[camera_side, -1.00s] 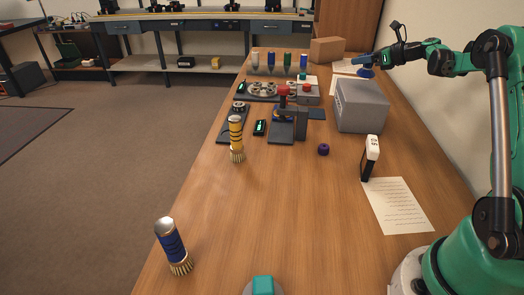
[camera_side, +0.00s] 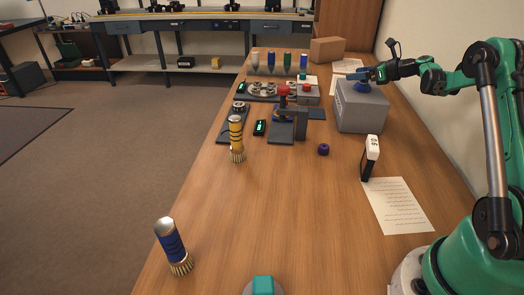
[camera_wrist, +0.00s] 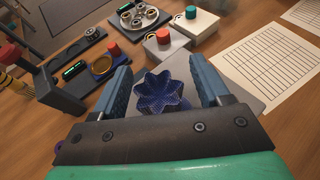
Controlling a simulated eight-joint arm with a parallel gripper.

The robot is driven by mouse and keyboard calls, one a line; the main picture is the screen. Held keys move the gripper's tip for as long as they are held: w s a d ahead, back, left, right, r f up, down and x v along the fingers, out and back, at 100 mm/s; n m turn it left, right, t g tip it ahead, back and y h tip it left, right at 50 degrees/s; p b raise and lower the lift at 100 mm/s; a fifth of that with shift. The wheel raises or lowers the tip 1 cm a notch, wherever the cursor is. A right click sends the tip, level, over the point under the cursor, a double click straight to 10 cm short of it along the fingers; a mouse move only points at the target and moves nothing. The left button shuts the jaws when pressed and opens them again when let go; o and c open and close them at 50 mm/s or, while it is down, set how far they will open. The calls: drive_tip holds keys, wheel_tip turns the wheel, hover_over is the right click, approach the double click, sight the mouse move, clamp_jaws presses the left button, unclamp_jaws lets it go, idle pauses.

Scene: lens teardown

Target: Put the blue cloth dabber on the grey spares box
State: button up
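The blue cloth dabber (camera_side: 361,87) is low over the top of the grey spares box (camera_side: 361,111), under my gripper (camera_side: 358,76). From the side I cannot tell whether its pad touches the lid. Part of the spares box top (camera_wrist: 246,92) shows beneath. The pad is mostly hidden under the knob.
A printed sheet (camera_wrist: 270,70) lies beyond the box. A cardboard box (camera_side: 328,50) stands at the back. A fixture with a red knob (camera_side: 283,92), a purple ring (camera_side: 323,149) and a white-topped gauge (camera_side: 371,150) stand nearby.

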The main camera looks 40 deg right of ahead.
drive_tip(key=shift+s+r, duration=0.1)
drive_tip(key=shift+r, duration=0.1)
drive_tip(key=v, duration=1.1)
drive_tip(key=w+a+r+n+g, duration=0.1)
drive_tip(key=w+a+n+g, duration=0.15)
drive_tip(key=a+n, duration=0.6)
drive_tip(key=w+a+n+g, duration=0.1)
drive_tip(key=a+n+g, duration=0.35)
drive_tip(key=a, duration=0.75)
drive_tip(key=s+a+f+n+h, duration=0.1)
drive_tip(key=s+a+n, duration=0.3)
drive_tip(key=a+n, duration=0.3)
drive_tip(key=s+a+f+n+h, duration=0.1)
drive_tip(key=s+a+n, duration=0.4)
drive_tip(key=n, duration=0.9)
drive_tip(key=shift+a+f+t, duration=0.4)
drive_tip(key=shift+a+f, duration=0.35)
drive_tip(key=shift+a, duration=0.5)
